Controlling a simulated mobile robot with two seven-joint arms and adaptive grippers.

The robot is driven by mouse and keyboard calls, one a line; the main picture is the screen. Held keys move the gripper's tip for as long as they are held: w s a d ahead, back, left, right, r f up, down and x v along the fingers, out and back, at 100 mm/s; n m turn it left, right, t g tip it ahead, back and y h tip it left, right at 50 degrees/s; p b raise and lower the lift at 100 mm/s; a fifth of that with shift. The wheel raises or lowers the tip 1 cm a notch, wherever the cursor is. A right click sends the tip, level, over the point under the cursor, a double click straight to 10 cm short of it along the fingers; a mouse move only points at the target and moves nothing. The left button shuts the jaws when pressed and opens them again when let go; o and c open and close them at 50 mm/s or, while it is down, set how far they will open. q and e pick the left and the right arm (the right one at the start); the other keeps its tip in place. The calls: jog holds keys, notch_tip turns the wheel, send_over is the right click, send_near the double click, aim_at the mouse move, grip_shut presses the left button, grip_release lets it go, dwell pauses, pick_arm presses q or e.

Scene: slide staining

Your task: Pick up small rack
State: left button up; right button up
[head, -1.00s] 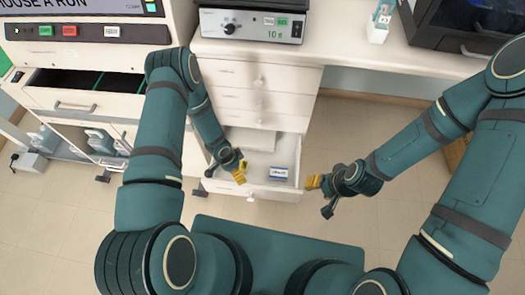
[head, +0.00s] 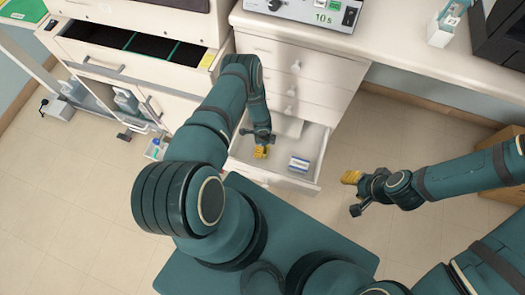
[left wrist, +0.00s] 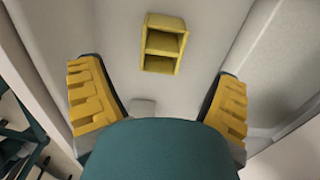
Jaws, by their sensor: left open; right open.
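The small rack (left wrist: 163,43) is a yellow block with two open compartments in the left wrist view. It lies on the pale floor of the open drawer, ahead of and between my left fingers. I cannot pick it out in the head view, where the left gripper covers that part. My left gripper (left wrist: 158,100) is open and empty, its yellow fingers to either side and short of the rack. In the head view the left gripper (head: 261,152) is over the open drawer (head: 250,173). My right gripper (head: 352,190) is open and empty, right of the drawer over the floor.
A small white and blue box (head: 299,164) lies in the drawer, right of my left gripper. Closed drawers (head: 300,70) rise behind it under a counter (head: 400,45). Another open drawer (head: 120,45) with dark compartments is at upper left.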

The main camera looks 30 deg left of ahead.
pick_arm(q)
notch_tip(320, 180, down, 6)
jog(key=b, duration=0.3)
jog(key=shift+a, duration=0.15)
jog(key=shift+r, duration=0.15)
jog(key=shift+c, duration=0.3)
jog(key=c, duration=1.2)
